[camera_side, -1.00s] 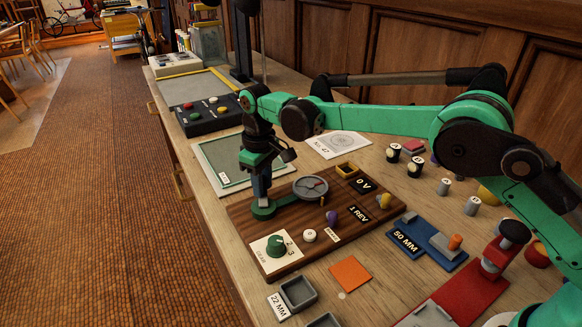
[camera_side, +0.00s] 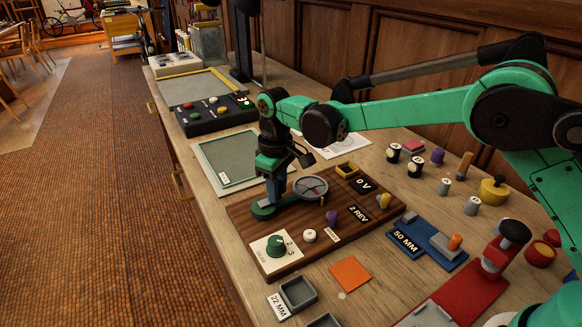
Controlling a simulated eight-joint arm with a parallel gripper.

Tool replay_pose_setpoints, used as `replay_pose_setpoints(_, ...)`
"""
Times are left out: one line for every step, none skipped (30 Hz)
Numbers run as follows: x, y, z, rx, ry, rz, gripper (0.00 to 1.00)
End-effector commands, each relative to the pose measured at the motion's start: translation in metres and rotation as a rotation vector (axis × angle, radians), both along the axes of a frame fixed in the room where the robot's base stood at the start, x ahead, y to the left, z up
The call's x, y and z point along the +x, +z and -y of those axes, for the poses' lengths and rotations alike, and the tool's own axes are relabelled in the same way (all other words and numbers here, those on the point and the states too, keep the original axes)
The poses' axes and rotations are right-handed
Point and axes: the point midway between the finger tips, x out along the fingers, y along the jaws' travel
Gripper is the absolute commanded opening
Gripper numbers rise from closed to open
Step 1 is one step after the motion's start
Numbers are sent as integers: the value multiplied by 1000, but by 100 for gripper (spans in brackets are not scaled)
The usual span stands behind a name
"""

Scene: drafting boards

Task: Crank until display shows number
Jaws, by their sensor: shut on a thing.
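A dark wooden board (camera_side: 300,240) lies on the bench. It carries a small black display (camera_side: 358,213) reading "2 REV" and another black display (camera_side: 364,185) reading "0 V". A green crank (camera_side: 263,211) with a rounded end sits near the board's left edge. My gripper (camera_side: 272,200) points straight down over the crank and is shut on its handle, which the fingers mostly hide. A round grey dial (camera_side: 310,188) is just right of the gripper.
The board also holds a green knob (camera_side: 276,245), a white button (camera_side: 310,235) and a purple peg (camera_side: 332,216). A blue fixture (camera_side: 428,245) labelled "50 MM" stands to the right. An orange square (camera_side: 350,274) lies in front. A black button box (camera_side: 215,115) is behind.

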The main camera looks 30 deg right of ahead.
Motion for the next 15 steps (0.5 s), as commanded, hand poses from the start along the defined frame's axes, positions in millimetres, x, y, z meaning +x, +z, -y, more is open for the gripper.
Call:
replay_pose_setpoints(0,0,1,-2,-1,-1,0)
replay_pose_setpoints(0,0,1,-2,-1,-1,0)
replay_pose_setpoints(0,0,1,-2,-1,-1,35)
replay_pose_setpoints(0,0,1,-2,-1,-1,43)
replay_pose_setpoints(0,0,0,-1,0,-2,52)
replay_pose_setpoints(0,0,0,-1,0,-2,55)
replay_pose_setpoints(0,0,0,0,0,-1,55)
replay_pose_setpoints(0,0,0,0,0,-1,55)
replay_pose_setpoints(0,0,0,0,0,-1,55)
replay_pose_setpoints(0,0,0,0,0,-1,55)
replay_pose_setpoints(0,0,0,0,0,-1,55)
replay_pose_setpoints(0,0,0,0,0,-1,55)
replay_pose_setpoints(0,0,0,0,0,-1,55)
replay_pose_setpoints(0,0,0,0,0,-1,55)
replay_pose_setpoints(0,1,0,0,0,0,55)
